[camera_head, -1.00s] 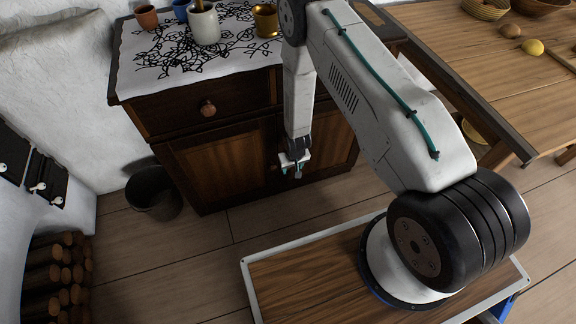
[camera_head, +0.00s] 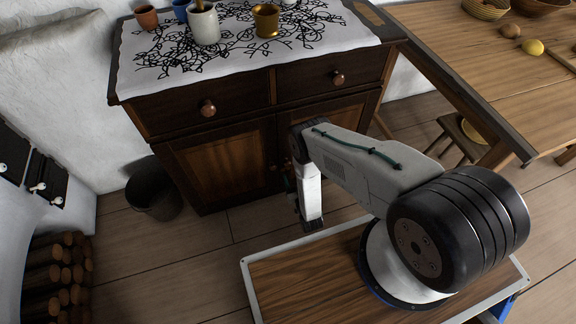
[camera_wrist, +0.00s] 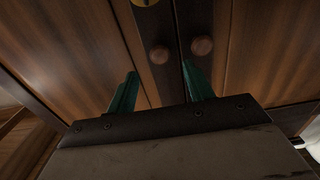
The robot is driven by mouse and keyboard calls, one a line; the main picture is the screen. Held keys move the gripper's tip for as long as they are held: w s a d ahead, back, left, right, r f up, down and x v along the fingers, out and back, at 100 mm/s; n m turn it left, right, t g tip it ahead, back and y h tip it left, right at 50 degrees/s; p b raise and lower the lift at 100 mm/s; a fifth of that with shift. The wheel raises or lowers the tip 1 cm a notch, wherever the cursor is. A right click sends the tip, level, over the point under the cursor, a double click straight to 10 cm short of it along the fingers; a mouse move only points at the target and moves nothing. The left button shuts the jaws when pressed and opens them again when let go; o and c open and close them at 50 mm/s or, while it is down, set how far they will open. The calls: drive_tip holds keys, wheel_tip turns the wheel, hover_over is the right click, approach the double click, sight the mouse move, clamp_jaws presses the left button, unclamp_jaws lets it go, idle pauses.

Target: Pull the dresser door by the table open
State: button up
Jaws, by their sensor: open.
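The dark wooden dresser (camera_head: 215,160) stands ahead with two drawers above and two doors below. The right door (camera_head: 345,112), the one on the table's side, looks shut and is partly hidden by my arm. In the wrist view the left door's round knob (camera_wrist: 159,54) and the right door's knob (camera_wrist: 202,46) sit close together at the seam. My gripper (camera_wrist: 159,68) is open and empty, with teal fingers pointing at the doors. The left knob appears between and beyond the fingertips; the right knob is just past the right fingertip. I see no clear contact.
The wooden table (camera_head: 520,85) stands at the right, with a stool (camera_head: 465,135) under its edge. A dark bucket (camera_head: 153,190) is left of the dresser. Pots stand on the dresser's white cloth (camera_head: 150,60). The floor before the left door is clear.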

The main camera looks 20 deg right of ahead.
sight(288, 165)
drive_tip(key=w, duration=0.7)
drive_tip(key=shift+w, duration=0.1)
clamp_jaws()
